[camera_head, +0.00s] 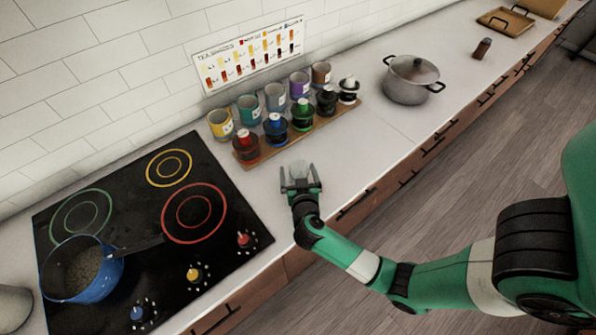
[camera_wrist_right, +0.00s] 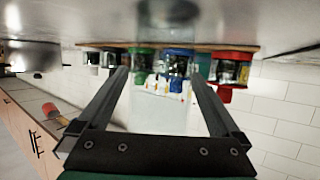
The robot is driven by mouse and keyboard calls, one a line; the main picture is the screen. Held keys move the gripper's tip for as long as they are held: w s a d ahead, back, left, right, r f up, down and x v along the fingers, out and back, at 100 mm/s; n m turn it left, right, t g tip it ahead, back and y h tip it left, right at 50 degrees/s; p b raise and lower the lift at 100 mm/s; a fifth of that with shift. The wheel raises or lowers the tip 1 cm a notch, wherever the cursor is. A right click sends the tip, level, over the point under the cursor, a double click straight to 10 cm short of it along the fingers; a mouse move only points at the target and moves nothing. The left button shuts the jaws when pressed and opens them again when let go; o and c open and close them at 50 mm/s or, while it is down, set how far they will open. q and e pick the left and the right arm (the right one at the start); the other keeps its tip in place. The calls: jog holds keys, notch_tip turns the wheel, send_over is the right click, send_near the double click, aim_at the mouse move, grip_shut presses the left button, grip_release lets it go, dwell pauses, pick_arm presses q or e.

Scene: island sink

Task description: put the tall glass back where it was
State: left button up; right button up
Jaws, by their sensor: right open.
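The tall glass (camera_head: 299,169) is clear and faint. It stands on the pale counter in front of the wooden rack, between the fingers of my right gripper (camera_head: 300,177). In the right wrist view, which is upside down, the glass (camera_wrist_right: 163,112) shows as a see-through shape between the two fingers, with coloured jars behind it. The right gripper is open, with a finger on each side of the glass. I cannot tell whether either finger touches it. My left gripper is not in view.
A wooden rack (camera_head: 282,146) of several cups and lidded jars stands behind the glass, under a tea chart (camera_head: 250,56). The black cooktop (camera_head: 128,205) with a blue pan (camera_head: 80,270) is at left. A steel pot (camera_head: 411,80) stands at right. Counter between rack and pot is clear.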

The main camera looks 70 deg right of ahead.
jog(key=shift+r, duration=0.1)
jog(key=p+v, duration=0.3)
jog(key=v, duration=0.9)
jog(key=shift+p, duration=0.35)
